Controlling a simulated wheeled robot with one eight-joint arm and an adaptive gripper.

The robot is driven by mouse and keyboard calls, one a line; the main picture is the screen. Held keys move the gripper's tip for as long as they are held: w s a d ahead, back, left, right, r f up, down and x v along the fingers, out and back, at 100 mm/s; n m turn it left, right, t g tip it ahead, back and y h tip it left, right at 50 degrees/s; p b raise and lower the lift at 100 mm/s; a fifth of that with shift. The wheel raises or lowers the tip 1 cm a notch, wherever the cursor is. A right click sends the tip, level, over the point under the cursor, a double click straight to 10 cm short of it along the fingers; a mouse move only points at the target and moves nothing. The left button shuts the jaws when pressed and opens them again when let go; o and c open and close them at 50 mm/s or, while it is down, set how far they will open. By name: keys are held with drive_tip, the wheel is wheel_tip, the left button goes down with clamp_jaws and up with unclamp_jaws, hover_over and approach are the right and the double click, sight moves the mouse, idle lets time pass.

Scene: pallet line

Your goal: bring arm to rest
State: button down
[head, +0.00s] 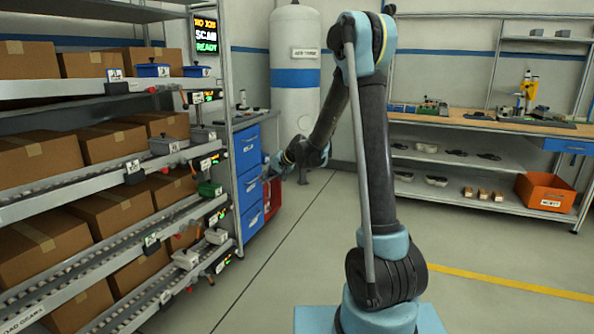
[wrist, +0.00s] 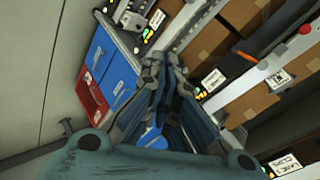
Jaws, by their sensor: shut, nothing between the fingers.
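My gripper (head: 266,174) hangs at the end of my bent arm in the head view. It is in front of the blue drawer cabinet (head: 248,149) and to the right of the flow rack. In the wrist view my gripper (wrist: 159,64) points toward the rack and the cabinet, with its fingertips together and no object between them. The gripper is small and dark in the head view. My arm rises from its base, bends at the top and slopes down to the left.
The flow rack at left holds cartons (head: 116,139) and small bins (head: 163,145) on sloping shelves. A white tank (head: 296,84) stands behind my arm. A workbench (head: 470,122) is at right, with an orange crate (head: 545,192) on its lower shelf. Open floor (head: 480,245) lies at right.

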drive_tip(key=s+d+r+n+h, duration=0.1)
drive_tip(key=s+d+r+h, duration=0.15)
drive_tip(key=s+d, duration=0.7)
drive_tip(key=s+d+r+h, duration=0.2)
drive_tip(key=s+d+r, duration=0.1)
drive_tip(key=s+d, duration=0.7)
drive_tip(key=s+d+f+g+h, duration=0.1)
drive_tip(key=s+d, duration=0.3)
drive_tip(key=s, duration=0.4)
drive_tip(key=s+d+f+h, duration=0.1)
drive_tip(key=s+d+f, duration=0.3)
drive_tip(key=s, duration=0.4)
drive_tip(key=s+d+f+g+h, duration=0.1)
drive_tip(key=s+d+f+h, duration=0.1)
drive_tip(key=s+d, duration=0.3)
drive_tip(key=s, duration=0.3)
drive_tip(key=shift+s+f+g, duration=0.2)
drive_tip(key=shift+s+g, duration=0.1)
drive_tip(key=shift+d, duration=0.1)
drive_tip(key=shift+w+f, duration=0.2)
drive_tip(key=shift+w, duration=0.3)
drive_tip(key=shift+s, duration=0.15)
